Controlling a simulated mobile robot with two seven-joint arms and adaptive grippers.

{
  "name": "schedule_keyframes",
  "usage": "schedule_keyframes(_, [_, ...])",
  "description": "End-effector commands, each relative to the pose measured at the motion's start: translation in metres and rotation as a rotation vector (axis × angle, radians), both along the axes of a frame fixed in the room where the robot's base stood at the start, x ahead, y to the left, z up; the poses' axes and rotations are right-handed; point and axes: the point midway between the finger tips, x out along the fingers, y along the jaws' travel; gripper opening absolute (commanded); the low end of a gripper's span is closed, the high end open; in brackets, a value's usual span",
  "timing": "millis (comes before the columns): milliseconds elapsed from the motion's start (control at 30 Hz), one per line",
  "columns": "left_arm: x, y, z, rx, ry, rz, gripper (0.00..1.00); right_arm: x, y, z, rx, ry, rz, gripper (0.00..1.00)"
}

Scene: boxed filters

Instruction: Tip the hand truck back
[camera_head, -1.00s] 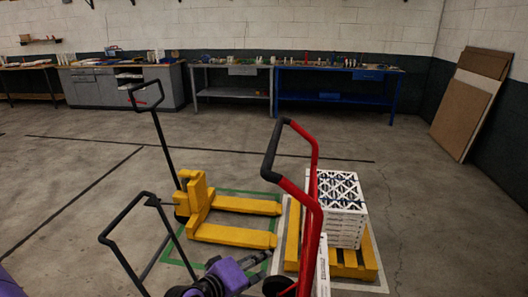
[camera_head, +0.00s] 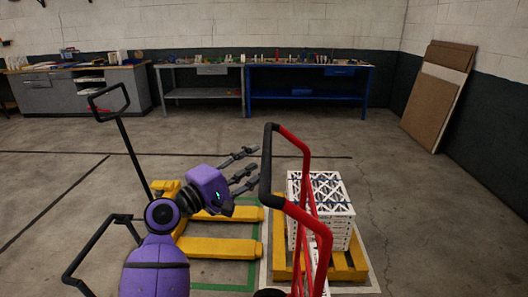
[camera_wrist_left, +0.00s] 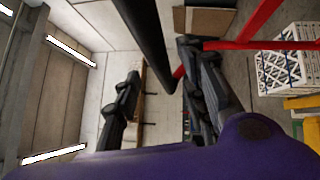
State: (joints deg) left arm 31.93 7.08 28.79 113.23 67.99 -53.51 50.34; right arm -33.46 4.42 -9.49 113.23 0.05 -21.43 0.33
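The red hand truck (camera_head: 308,160) stands in front of me with its handle on top, leaning among the other gear. Its black handle grip (camera_head: 267,165) faces left. My left gripper (camera_head: 254,166) is open and empty just left of the grip, with its fingers pointing toward it. In the left wrist view a black bar (camera_wrist_left: 146,45) crosses between the spread fingers, apart from them as far as I can tell. Red tubes (camera_wrist_left: 262,18) show at the right there. The truck's lower end is cut off by the bottom edge. My right gripper is not in view.
A yellow pallet jack (camera_head: 222,247) stands left of the truck, inside a green floor outline. Open floor lies beyond, up to the workbenches.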

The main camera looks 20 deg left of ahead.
Motion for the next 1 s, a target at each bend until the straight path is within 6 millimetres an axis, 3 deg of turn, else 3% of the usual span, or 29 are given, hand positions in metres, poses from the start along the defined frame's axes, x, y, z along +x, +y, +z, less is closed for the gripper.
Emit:
schedule_keyframes(300, [0.039, -0.022, 0.008, -0.001, -0.002, -0.001, 0.39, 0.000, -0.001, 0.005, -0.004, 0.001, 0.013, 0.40])
schedule_keyframes(667, [0.045, -0.025, 0.007, 0.001, 0.000, 0.000, 0.39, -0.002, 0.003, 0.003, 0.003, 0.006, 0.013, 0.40])
schedule_keyframes(967, [0.045, -0.025, 0.007, 0.002, -0.001, 0.000, 0.01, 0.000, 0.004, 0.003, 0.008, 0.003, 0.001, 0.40])
schedule_keyframes(1000, [0.045, -0.025, 0.007, 0.002, 0.000, 0.000, 0.00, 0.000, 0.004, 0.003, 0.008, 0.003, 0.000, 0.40])
